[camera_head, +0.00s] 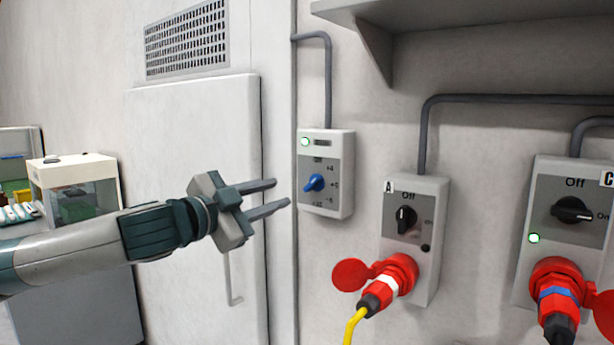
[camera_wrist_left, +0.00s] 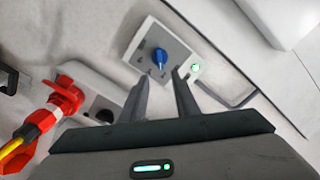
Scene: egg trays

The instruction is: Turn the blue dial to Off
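The blue dial (camera_head: 314,182) is on a grey wall control box (camera_head: 338,160) with a lit green lamp at its top left. The face has temperature marks such as +4, +5 and -5 around the dial. In the left wrist view the blue dial (camera_wrist_left: 160,58) lies beyond the fingertips, between their directions. My left gripper (camera_head: 283,193) is open and empty, just left of the box, with its two fingers pointing at it; it also shows in the left wrist view (camera_wrist_left: 160,80). The fingers look apart from the dial. My right gripper is not in view.
Right of the dial box are socket box A (camera_head: 415,190) with a red plug and yellow cable, and another switch box (camera_head: 575,190) with a red plug. A shelf (camera_head: 450,12) overhangs above. A white door (camera_head: 195,150) stands behind my left arm.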

